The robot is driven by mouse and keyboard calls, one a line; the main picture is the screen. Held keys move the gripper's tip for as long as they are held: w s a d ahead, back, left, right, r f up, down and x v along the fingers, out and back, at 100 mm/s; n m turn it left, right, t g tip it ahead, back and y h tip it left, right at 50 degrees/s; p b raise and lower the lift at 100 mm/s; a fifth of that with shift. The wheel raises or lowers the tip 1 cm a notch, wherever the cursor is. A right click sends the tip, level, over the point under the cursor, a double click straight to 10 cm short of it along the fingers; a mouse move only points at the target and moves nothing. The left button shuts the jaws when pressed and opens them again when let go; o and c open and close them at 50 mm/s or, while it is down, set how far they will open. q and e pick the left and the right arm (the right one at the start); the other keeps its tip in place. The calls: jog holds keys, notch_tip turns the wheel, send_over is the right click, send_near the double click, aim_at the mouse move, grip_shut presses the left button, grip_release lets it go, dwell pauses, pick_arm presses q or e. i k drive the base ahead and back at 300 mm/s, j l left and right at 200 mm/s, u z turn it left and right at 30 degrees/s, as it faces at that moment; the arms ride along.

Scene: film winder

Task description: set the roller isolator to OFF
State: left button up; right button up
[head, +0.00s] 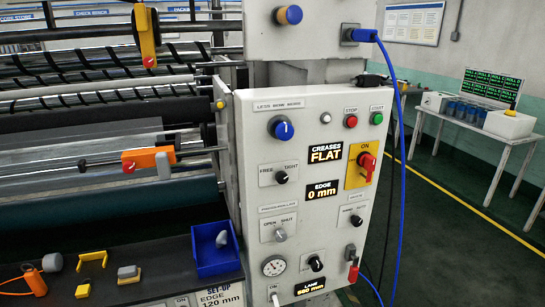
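A red rotary isolator handle (367,168) sits on a yellow plate (355,181) at the right of the white control panel (335,225). The word ON shows at the top of the plate. Neither of my grippers shows in the head view, and nothing touches the handle.
A red STOP button (351,121) and a green START button (377,118) are above the plate. A blue hose (401,130) hangs along the panel's right side. A blue bin (216,255) stands on the left bench. Floor is open at right.

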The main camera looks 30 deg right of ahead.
aim_at(369, 162)
jog(key=z, duration=1.65)
